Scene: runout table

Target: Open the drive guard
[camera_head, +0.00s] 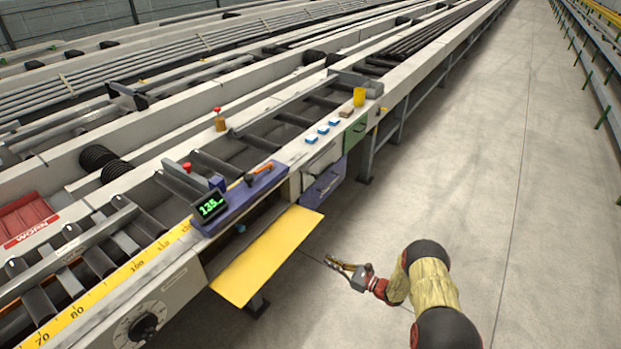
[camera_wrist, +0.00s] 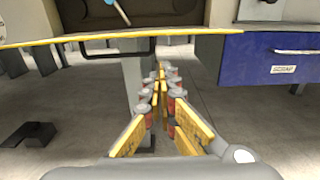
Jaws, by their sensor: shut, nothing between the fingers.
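The drive guard is a yellow panel (camera_head: 265,257) on the front of the runout table. It sticks out from the frame, hanging open about level, with a dark cavity showing above it. In the wrist view the guard (camera_wrist: 85,38) is seen nearly edge-on, with a black bar handle (camera_wrist: 118,50) under its edge. My gripper (camera_head: 333,262) is to the right of the guard and apart from it, over the floor aisle. In the wrist view my gripper (camera_wrist: 161,72) has its fingertips together with nothing between them, pointing below the guard's edge.
A blue scrap drawer (camera_head: 323,183) is right of the guard; it also shows in the wrist view (camera_wrist: 270,60). A purple ledge (camera_head: 240,199) with a green-lit display (camera_head: 210,205) is above the guard. A table leg stands below it. The floor aisle (camera_head: 470,200) is clear.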

